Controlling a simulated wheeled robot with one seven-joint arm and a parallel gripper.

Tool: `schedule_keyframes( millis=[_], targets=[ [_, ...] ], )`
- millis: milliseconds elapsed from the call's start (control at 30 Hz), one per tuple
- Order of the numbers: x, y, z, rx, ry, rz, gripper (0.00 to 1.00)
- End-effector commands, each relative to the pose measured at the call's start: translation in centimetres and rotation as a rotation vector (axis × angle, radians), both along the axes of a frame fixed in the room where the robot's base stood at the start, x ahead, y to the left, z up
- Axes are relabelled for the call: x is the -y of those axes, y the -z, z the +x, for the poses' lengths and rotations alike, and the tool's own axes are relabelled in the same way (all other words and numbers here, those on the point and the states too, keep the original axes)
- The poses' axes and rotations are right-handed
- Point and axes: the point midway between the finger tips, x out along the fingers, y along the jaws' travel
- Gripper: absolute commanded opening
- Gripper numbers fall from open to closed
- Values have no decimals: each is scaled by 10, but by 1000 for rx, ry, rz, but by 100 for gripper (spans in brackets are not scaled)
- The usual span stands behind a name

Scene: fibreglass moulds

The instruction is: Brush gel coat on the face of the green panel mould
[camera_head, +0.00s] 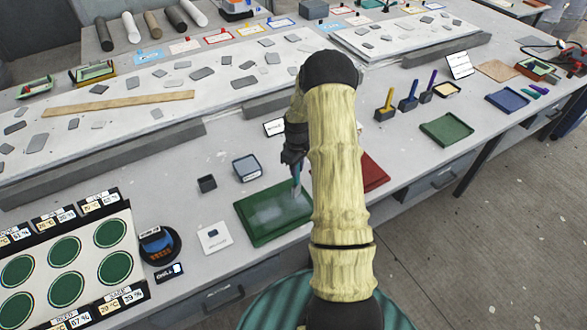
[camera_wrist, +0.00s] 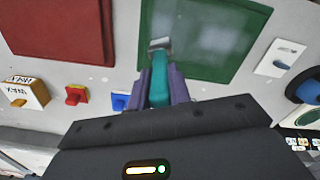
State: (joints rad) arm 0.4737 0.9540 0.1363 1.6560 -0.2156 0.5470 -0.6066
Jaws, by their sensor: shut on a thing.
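The green panel mould (camera_head: 262,225) lies flat on the grey bench in front of me. It also shows in the wrist view (camera_wrist: 240,25), with a paler, whitish patch over the middle of its face. My gripper (camera_head: 294,165) is above the far right part of this mould. It is shut on a teal-handled brush (camera_wrist: 159,75), held between the purple fingers in the wrist view. The brush tip (camera_wrist: 160,43) points down at the mould's face near one edge; I cannot tell whether it touches.
A red panel mould (camera_head: 374,173) lies to the right, partly behind my arm. A square pot (camera_head: 247,168) and a small dark cup (camera_head: 207,184) stand behind the green mould. A white card (camera_head: 214,237) and round black device (camera_head: 160,246) lie left.

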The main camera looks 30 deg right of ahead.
Motion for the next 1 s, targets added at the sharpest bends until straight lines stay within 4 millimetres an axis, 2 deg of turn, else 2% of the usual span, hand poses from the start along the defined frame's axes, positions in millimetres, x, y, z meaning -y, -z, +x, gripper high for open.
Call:
schedule_keyframes(
  millis=[333,667,1000],
  targets=[
    [23,-1,0,1,1,0,0],
    [24,-1,1,1,0,0,0],
    [24,0,16,2,1,0,0]
  ],
)
